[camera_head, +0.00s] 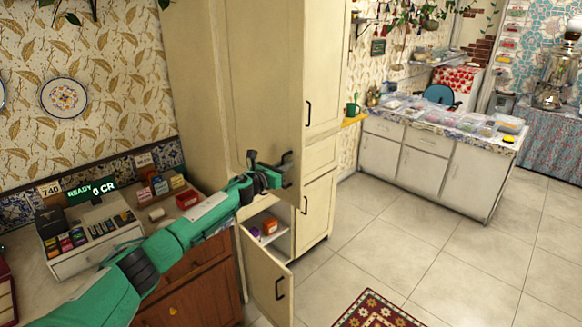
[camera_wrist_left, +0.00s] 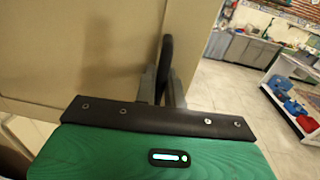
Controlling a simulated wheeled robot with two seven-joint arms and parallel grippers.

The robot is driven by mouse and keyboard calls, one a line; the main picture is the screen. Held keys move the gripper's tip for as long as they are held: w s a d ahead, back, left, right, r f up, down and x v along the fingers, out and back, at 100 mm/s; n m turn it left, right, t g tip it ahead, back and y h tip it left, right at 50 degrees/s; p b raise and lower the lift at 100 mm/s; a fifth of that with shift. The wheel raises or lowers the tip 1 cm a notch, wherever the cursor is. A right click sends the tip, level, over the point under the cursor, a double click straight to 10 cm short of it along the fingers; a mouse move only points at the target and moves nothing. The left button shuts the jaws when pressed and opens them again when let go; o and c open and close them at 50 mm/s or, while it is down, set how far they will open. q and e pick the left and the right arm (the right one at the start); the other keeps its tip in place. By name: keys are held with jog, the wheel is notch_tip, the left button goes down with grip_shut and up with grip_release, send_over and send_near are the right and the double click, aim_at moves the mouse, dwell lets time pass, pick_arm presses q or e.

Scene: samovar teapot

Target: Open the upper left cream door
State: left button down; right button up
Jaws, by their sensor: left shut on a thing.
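The tall cream cabinet has an upper left cream door (camera_head: 266,75). In the left wrist view the handle (camera_wrist_left: 166,55) stands upright between my fingers (camera_wrist_left: 163,85), close against the cream door panel (camera_wrist_left: 80,50). In the head view the gripper mostly hides the handle. My right gripper is not in view.
The lower left door (camera_head: 266,280) stands open below my arm, showing a shelf (camera_head: 275,242) with small boxes. The upper right door (camera_head: 322,70) is shut. A counter with a cash register (camera_head: 95,240) is at left. Tiled floor (camera_head: 400,220) is free at right.

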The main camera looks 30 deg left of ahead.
pick_arm(q)
jog(key=s+a+h, duration=0.1)
jog(key=s+m+h, duration=0.1)
jog(key=s, duration=0.1)
jog(key=s+a+g+h+b, duration=0.1)
jog(key=s, duration=0.1)
jog(key=shift+s+a+r+m, duration=0.1)
jog(key=shift+a+m, duration=0.25)
jog(key=shift+m, duration=0.05)
jog(key=c, duration=1.6)
grip_release()
jog(key=shift+s, duration=0.1)
jog(key=b+v, duration=0.6)
jog(key=v, duration=0.7)
jog(key=shift+s, duration=0.3)
